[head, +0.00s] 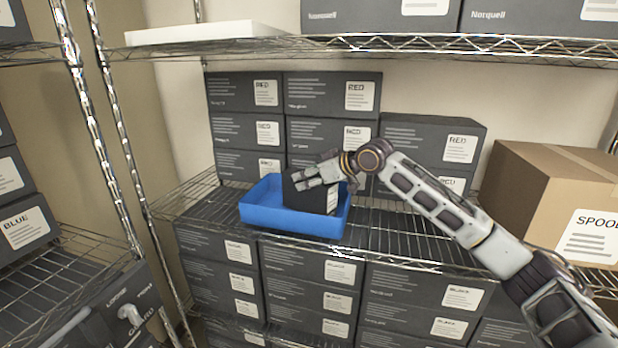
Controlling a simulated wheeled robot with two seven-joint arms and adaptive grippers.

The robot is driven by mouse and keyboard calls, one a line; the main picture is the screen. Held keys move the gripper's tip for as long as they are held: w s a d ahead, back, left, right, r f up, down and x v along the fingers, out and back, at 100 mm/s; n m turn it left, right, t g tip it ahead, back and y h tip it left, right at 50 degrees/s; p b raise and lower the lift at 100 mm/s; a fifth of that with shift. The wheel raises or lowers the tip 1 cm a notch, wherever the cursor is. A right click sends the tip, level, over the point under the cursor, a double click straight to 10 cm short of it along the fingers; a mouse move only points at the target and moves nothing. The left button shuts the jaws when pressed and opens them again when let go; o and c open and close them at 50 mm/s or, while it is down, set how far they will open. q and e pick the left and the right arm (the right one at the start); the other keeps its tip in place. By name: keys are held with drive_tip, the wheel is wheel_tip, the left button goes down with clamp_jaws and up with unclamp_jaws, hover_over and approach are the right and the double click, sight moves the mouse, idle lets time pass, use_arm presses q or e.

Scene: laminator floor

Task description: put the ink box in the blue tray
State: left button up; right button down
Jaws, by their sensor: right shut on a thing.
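The blue tray (262,216) sits on the middle wire shelf, in front of stacked boxes labelled RED. A dark ink box (311,198) with a white label on its side is at the tray, within its outline and tilted. My right gripper (312,178) reaches in from the right and is shut on the ink box near its top. The tray's front wall hides the box's lower edge, so I cannot tell whether it touches the tray floor. My left gripper is not in view.
Boxes labelled RED (238,92) stand behind the tray. A cardboard box labelled SPOOL (545,195) is at the right of the shelf. Boxes labelled BLACK (405,300) fill the shelf below. The upper wire shelf (440,42) overhangs. Bare shelf shows left of the tray.

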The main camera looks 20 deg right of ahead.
idle(0.3)
drive_tip(key=c, duration=0.9)
unclamp_jaws()
drive_tip(key=shift+o, duration=1.4)
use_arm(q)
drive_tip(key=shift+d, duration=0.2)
use_arm(e)
drive_tip(key=shift+s+d+r, duration=0.3)
drive_tip(key=shift+s, duration=0.1)
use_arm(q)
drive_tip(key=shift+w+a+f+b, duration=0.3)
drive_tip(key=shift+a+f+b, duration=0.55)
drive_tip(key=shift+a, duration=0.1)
use_arm(e)
drive_tip(key=shift+v, duration=5.45)
